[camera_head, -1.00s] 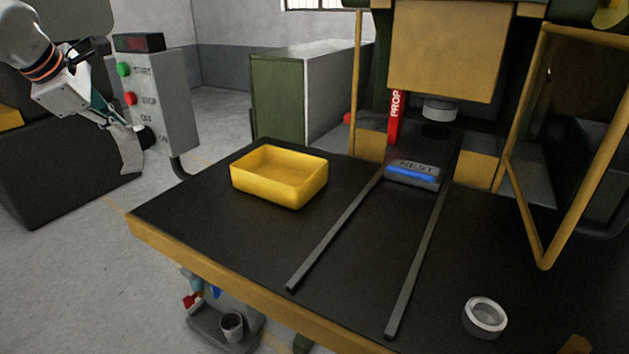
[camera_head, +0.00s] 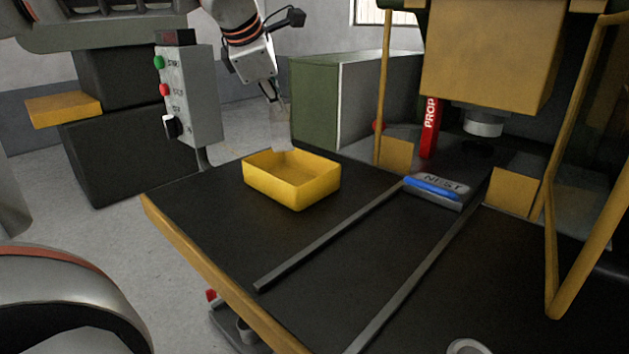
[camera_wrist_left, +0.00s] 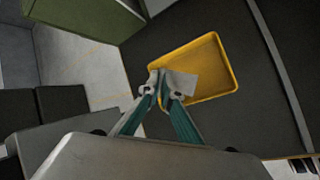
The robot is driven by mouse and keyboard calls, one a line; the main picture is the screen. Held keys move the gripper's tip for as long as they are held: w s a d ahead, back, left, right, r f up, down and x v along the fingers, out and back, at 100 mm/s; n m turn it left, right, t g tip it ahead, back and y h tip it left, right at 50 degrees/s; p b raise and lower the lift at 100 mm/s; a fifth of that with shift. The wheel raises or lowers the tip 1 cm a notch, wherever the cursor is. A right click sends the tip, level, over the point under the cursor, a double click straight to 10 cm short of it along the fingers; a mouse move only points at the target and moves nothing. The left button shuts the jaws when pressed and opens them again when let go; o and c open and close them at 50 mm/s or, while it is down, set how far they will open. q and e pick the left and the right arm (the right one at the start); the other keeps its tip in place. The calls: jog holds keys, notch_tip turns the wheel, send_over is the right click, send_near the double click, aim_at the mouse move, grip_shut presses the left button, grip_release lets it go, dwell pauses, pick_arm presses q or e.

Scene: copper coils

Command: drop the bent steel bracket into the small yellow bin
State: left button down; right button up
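The bent steel bracket (camera_head: 281,128) is a pale grey plate hanging from my left gripper (camera_head: 273,95). Its lower end overlaps the back left rim of the small yellow bin (camera_head: 292,197) in the head view; whether it touches the rim I cannot tell. In the left wrist view, the fingertips (camera_wrist_left: 162,90) are closed on the bracket (camera_wrist_left: 182,83), which lies over the near left part of the bin (camera_wrist_left: 225,92). The visible part of the bin's inside looks empty. My right gripper is not in view.
The bin stands on a dark table (camera_head: 215,215) with two rails on its right. A control box (camera_head: 190,95) stands behind left. A pale ring (camera_head: 468,347) is at the bottom edge.

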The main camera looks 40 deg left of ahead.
pick_arm(q)
jog(key=shift+f, duration=0.5)
notch_tip(320, 180, down, 3)
jog(key=shift+b, duration=0.6)
jog(key=shift+f, duration=0.95)
jog(key=c, duration=2.2)
grip_release()
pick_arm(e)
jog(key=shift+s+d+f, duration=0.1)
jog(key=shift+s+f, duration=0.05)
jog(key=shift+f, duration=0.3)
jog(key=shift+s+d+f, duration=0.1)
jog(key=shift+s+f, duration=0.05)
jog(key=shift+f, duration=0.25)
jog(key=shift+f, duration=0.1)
